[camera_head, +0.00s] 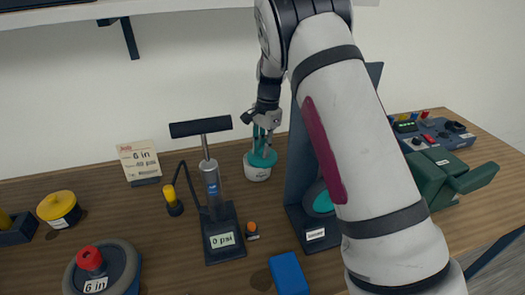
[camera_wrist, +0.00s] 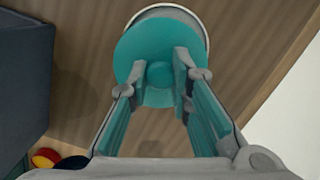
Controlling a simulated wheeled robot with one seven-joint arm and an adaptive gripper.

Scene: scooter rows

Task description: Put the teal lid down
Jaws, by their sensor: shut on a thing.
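The teal lid (camera_head: 262,158) is a round disc with a small knob. My gripper (camera_head: 261,131) points down and is shut on the knob. In the wrist view, the lid (camera_wrist: 133,50) lies under my gripper (camera_wrist: 161,74), with the knob between the two fingers. A white round tub (camera_head: 257,174) with a label is directly below the lid. Its pale rim (camera_wrist: 178,9) shows past the lid's far edge in the wrist view, so the two look slightly offset there. I cannot tell whether the lid touches the tub.
A hand pump (camera_head: 212,190) stands left of the tub. A dark upright stand (camera_head: 300,160) is close on the right, partly behind my arm. A blue block (camera_head: 288,275), a yellow tub (camera_head: 59,207) and a green vise-like device (camera_head: 450,182) are farther off. Bare wood surrounds the tub's left side.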

